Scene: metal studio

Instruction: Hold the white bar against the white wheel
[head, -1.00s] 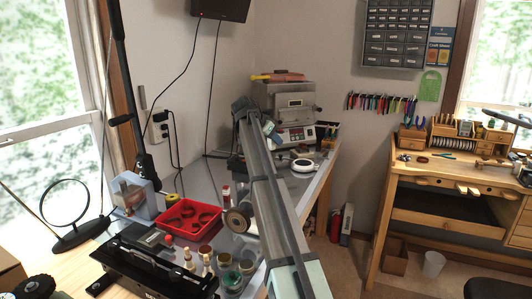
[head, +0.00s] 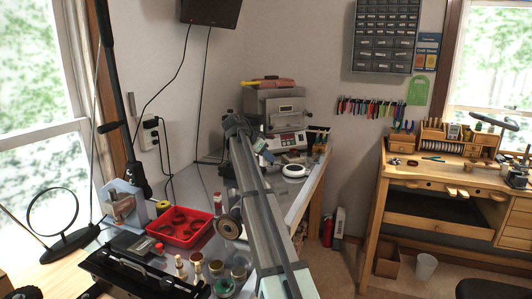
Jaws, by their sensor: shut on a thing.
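My arm reaches from the bottom middle across the bench to a blue-grey joint near the back wall. My gripper's fingers cannot be made out; the arm hides the area behind and below it. No white bar can be made out. A round grey-brown wheel (head: 228,227) shows just left of my arm, above the bench, and looks close to the arm; whether they touch cannot be told. A white round piece (head: 293,170) lies on the bench right of my arm, near the grey machine. Which of these round things is the white wheel is unclear.
A red tray (head: 180,230) with dark rings stands left of the arm. In front are small jars (head: 216,267) and a long black device (head: 140,272). A grey machine (head: 282,112) stands at the back. A wooden workbench (head: 450,182) is at the right, beyond open floor.

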